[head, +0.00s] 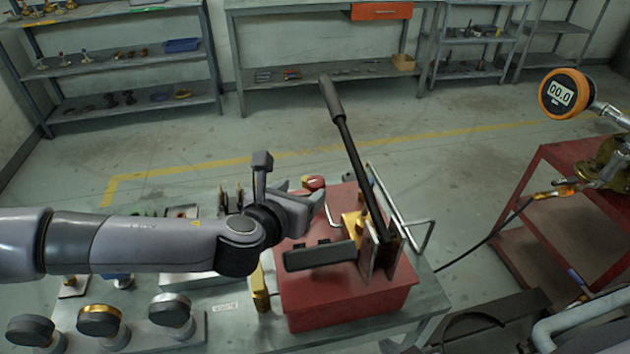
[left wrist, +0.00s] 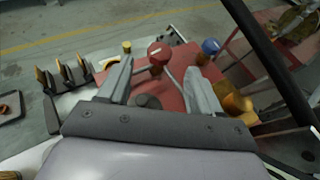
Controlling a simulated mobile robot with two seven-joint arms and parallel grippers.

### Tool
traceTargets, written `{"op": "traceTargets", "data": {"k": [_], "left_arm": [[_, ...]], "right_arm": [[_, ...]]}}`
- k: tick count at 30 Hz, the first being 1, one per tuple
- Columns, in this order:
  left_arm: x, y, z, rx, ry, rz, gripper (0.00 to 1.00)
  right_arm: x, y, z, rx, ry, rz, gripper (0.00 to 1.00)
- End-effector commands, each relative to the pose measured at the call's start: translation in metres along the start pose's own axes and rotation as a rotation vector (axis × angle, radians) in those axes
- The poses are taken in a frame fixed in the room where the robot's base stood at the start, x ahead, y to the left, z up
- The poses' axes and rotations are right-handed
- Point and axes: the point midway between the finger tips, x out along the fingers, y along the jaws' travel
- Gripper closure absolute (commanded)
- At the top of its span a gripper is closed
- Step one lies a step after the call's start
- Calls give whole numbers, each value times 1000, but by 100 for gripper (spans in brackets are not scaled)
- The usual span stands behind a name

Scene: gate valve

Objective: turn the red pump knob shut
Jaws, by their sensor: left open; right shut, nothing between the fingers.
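The red pump knob (head: 315,182) sits at the far edge of the red pump box (head: 345,295), partly behind my left gripper (head: 308,194) in the head view. In the left wrist view the red knob (left wrist: 158,52) has a pale mark on its face and appears in the gap between the fingertips of my open left gripper (left wrist: 158,66). Both fingers look apart from it, though I cannot tell the depth. The left gripper reaches over the red box from the left. My right gripper is not in view.
A long black pump lever (head: 350,150) rises from the box close to the right of my left gripper. A blue knob (left wrist: 210,46) stands right of the red one. A digital gauge (head: 563,94) hangs over a red cart (head: 560,165). Several grey-topped knobs (head: 100,320) stand front left.

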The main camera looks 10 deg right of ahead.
Motion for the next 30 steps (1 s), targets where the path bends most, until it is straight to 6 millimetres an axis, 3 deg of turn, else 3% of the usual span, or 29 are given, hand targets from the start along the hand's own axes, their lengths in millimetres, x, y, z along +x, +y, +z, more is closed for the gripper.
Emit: {"op": "traceTargets", "data": {"k": [18, 30], "left_arm": [[57, -1, -1, 0, 1, -1, 36], [70, -1, -1, -1, 1, -2, 36]], "right_arm": [[0, 0, 0, 0, 1, 0, 100], [0, 0, 0, 0, 1, 0, 100]]}}
